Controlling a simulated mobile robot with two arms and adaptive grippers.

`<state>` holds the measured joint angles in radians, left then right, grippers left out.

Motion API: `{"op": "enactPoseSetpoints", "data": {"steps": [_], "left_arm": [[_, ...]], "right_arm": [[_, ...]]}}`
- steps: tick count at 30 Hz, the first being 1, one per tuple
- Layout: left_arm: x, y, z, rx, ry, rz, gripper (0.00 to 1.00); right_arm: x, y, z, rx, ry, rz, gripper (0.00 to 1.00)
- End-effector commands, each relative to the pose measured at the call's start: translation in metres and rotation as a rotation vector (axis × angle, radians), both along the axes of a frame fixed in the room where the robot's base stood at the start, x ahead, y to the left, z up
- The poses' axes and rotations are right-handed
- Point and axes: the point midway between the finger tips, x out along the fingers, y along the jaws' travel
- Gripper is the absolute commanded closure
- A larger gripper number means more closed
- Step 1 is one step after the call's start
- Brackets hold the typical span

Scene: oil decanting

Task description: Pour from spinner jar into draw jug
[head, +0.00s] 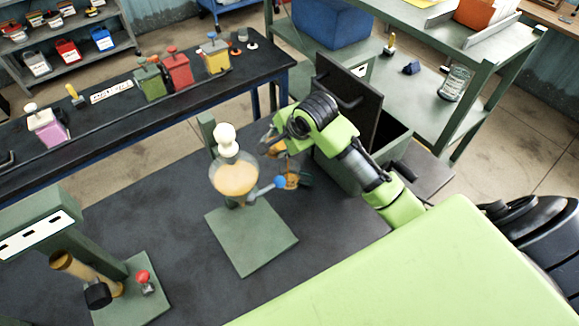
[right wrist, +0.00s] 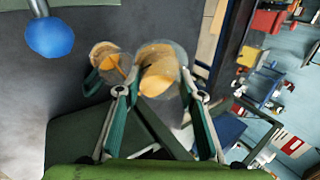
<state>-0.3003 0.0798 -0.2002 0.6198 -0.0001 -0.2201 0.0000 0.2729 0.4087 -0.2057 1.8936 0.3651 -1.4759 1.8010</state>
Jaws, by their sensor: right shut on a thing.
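My right gripper (right wrist: 155,122) is shut on a clear jar (right wrist: 162,72) holding amber liquid, which I take to be the spinner jar. The jar is tilted. A smaller round vessel with amber liquid and a green handle, likely the draw jug (right wrist: 108,62), is just left of the jar in the right wrist view. In the head view the jug (head: 291,181) is below my right gripper (head: 272,146), beside the decanter stand. I cannot tell whether liquid is flowing between them. My left gripper is not in view.
A glass decanter (head: 234,179) with amber liquid, a white stopper and a blue tap knob (head: 280,182) stands on a green base (head: 250,240) close by. A green press-like stand (head: 125,290) is at lower left. Dark bench surface (head: 185,285) lies clear between them.

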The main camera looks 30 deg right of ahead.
Motion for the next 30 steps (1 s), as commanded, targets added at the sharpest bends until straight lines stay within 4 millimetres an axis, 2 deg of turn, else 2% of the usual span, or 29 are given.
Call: {"op": "enactPoseSetpoints", "data": {"steps": [30], "left_arm": [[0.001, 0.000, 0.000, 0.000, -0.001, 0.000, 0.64]], "right_arm": [[-0.004, -0.004, -0.018, 0.068, -0.076, -0.001, 0.89]]}}
